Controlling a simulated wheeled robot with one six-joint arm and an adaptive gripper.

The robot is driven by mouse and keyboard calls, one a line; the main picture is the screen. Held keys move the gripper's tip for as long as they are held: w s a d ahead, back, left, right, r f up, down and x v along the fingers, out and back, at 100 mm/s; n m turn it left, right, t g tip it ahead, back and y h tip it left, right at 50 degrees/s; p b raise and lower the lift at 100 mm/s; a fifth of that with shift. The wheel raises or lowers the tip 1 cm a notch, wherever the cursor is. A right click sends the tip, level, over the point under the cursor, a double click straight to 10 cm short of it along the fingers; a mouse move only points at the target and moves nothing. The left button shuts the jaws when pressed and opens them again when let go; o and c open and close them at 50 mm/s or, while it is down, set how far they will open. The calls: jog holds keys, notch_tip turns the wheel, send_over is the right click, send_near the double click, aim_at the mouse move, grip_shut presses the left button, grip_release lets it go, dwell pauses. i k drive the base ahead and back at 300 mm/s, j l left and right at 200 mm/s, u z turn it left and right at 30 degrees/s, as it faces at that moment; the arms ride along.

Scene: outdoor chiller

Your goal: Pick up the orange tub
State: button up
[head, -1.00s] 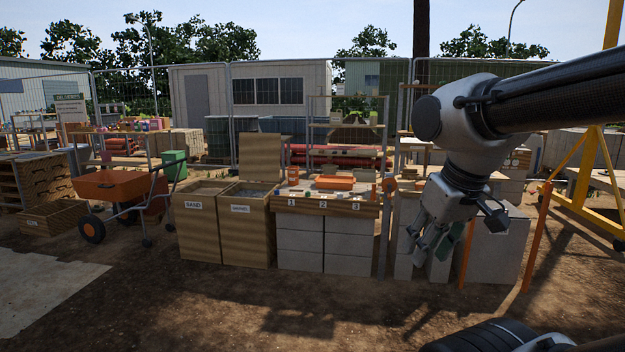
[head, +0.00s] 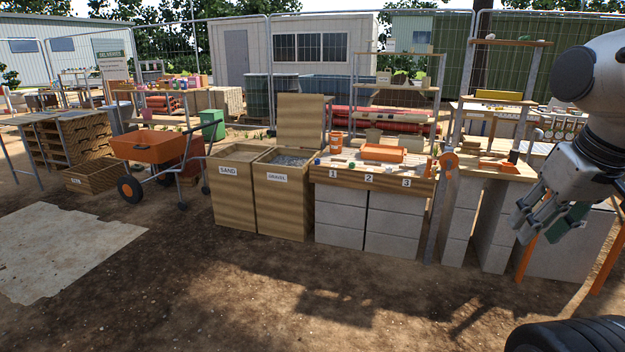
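A shallow orange tub (head: 383,152) sits on the wooden-topped bench (head: 372,183) marked 1, 2 and 3, toward its back. A smaller upright orange container (head: 336,142) stands to its left at the bench's back edge. My gripper (head: 546,226) hangs at the right of the head view, well right of the bench and nearer to me, pointing down. Its fingers look spread apart, with a dark green piece at the right finger; I cannot tell whether that is a finger pad. It touches neither orange thing.
Sand (head: 237,186) and gravel (head: 284,194) boxes stand left of the bench; an orange wheelbarrow (head: 152,147) is farther left. A block-legged table (head: 490,168) stands right of the bench. Small items lie around the tub. Open dirt ground (head: 230,290) lies in front.

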aim_at(335, 138)
jog(key=i+u, duration=0.1)
jog(key=i, duration=1.1)
jog(key=i+u, duration=0.15)
jog(key=i, duration=1.1)
jog(key=i+z, duration=0.15)
jog(key=i, duration=0.45)
jog(key=i+z, duration=0.1)
jog(key=i, duration=0.45)
jog(key=i+j+z, duration=0.15)
jog(key=i, duration=0.45)
jog(key=i+j+z, duration=0.1)
jog(key=i, duration=0.45)
